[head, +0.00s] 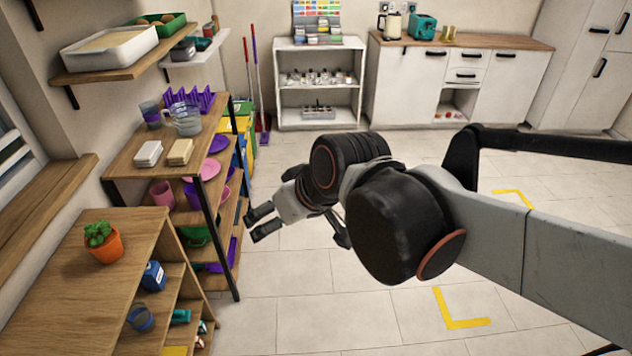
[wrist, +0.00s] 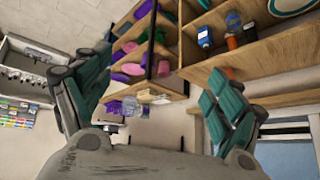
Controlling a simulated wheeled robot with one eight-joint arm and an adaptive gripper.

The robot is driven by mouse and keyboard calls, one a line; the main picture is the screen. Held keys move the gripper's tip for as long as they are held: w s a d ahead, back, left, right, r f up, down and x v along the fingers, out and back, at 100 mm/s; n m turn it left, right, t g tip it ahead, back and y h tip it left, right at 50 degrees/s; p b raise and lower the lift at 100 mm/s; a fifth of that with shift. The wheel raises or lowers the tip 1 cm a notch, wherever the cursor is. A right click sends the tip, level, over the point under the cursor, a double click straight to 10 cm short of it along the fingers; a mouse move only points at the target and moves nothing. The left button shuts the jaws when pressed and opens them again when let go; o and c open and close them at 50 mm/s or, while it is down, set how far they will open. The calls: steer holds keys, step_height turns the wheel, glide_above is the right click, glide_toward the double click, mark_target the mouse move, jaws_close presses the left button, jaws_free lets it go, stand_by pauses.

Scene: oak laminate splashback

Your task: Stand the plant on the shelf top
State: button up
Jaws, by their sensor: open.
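A small green plant in an orange pot (head: 104,242) stands upright on the top board of the low wooden shelf unit (head: 60,290) at the left front of the head view. My gripper (head: 257,225) is open and empty, out over the floor to the right of the shelving and apart from the plant. In the wrist view my open gripper (wrist: 155,62) shows two teal-padded fingers spread wide with nothing held between them. The plant cannot be made out clearly in the wrist view.
A blue box (head: 153,276) and a blue cup (head: 140,318) sit on lower boards of the plant's unit. Wall shelves (head: 125,68) overhang the left. The floor (head: 310,300) is clear.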

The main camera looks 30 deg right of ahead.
steer(key=s+d+m+h, duration=0.1)
steer(key=s+d+h, duration=0.1)
steer(key=s+d, duration=0.3)
steer(key=shift+s+f+m, duration=0.4)
steer(key=shift+s+f, duration=0.05)
steer(key=shift+s, duration=0.1)
